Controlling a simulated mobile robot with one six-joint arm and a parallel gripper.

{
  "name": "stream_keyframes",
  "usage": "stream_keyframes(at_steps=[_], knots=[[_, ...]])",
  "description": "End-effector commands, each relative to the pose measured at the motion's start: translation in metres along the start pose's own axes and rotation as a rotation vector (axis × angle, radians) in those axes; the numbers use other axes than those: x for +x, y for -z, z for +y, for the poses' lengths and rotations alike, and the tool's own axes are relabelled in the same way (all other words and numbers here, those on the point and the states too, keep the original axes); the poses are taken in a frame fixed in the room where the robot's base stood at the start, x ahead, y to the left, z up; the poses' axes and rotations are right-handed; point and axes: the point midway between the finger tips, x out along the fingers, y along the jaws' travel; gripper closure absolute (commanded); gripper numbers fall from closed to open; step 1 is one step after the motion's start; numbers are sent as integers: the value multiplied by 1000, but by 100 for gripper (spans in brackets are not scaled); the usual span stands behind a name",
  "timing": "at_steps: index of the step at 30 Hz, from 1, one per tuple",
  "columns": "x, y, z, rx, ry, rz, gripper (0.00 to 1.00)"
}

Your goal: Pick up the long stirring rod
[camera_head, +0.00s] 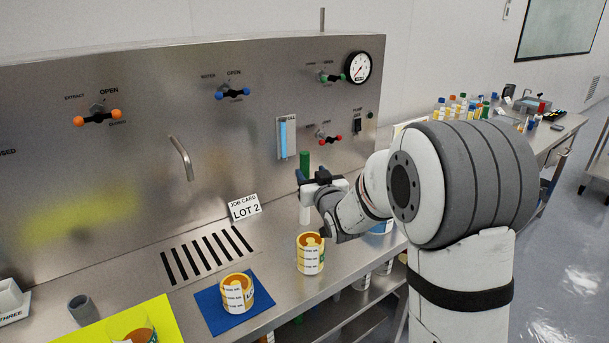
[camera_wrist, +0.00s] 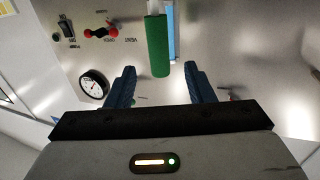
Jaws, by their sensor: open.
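The stirring rod appears to be the upright piece with a green grip (camera_head: 305,163) and a pale shaft (camera_head: 305,212) below it, near the back panel. In the wrist view its green grip (camera_wrist: 157,45) hangs down from the top edge of the picture, its end lying between the lines of the two blue fingers. My gripper (camera_head: 302,178) is at the rod in the head view, covering part of it. In the wrist view my gripper (camera_wrist: 160,70) is open, with a gap on both sides of the green grip. I cannot tell how deep the grip lies between the fingers.
A job card (camera_head: 244,208) stands at the back left. The panel (camera_head: 230,130) carries valves, a spout (camera_head: 181,157) and a gauge (camera_head: 357,67).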

Motion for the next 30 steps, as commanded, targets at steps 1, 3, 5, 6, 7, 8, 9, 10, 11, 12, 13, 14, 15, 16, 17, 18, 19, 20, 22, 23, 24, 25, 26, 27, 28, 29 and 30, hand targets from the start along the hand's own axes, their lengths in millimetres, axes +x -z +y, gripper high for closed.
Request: stream_keyframes(at_steps=[1,3,5,6,7,8,9,10,11,12,13,14,15,16,17,18,19,20,22,23,24,25,26,27,28,29,30], knots=[[6,1,0,0,1,0,52],[14,2,0,0,1,0,52],[20,2,0,0,0,-1,52],[24,2,0,0,0,-1,52],[27,2,0,0,0,-2,52],[30,2,0,0,-1,-3,52],[35,4,0,0,-1,-2,52],[40,4,1,0,-1,-3,52],[44,4,1,0,-1,-3,52],[50,5,1,0,-1,-3,52],[55,5,1,0,-1,-3,52],[59,4,1,0,-1,-2,52],[63,4,1,0,-2,-2,52],[66,4,1,0,-2,-2,52],[68,3,1,0,-2,-2,52],[70,3,1,0,-2,-2,52],[71,3,1,0,-2,-1,52],[72,3,1,0,-2,-1,52],[72,3,1,0,-2,-1,52],[72,3,1,0,-2,-1,52],[72,2,1,0,-2,-1,52],[72,2,1,0,-2,-1,52],[72,2,1,0,-2,-2,52],[72,2,1,0,-2,-2,56],[72,2,1,0,-2,-2,58],[72,2,1,0,-2,-2,61],[72,2,1,0,-2,-2,64]])
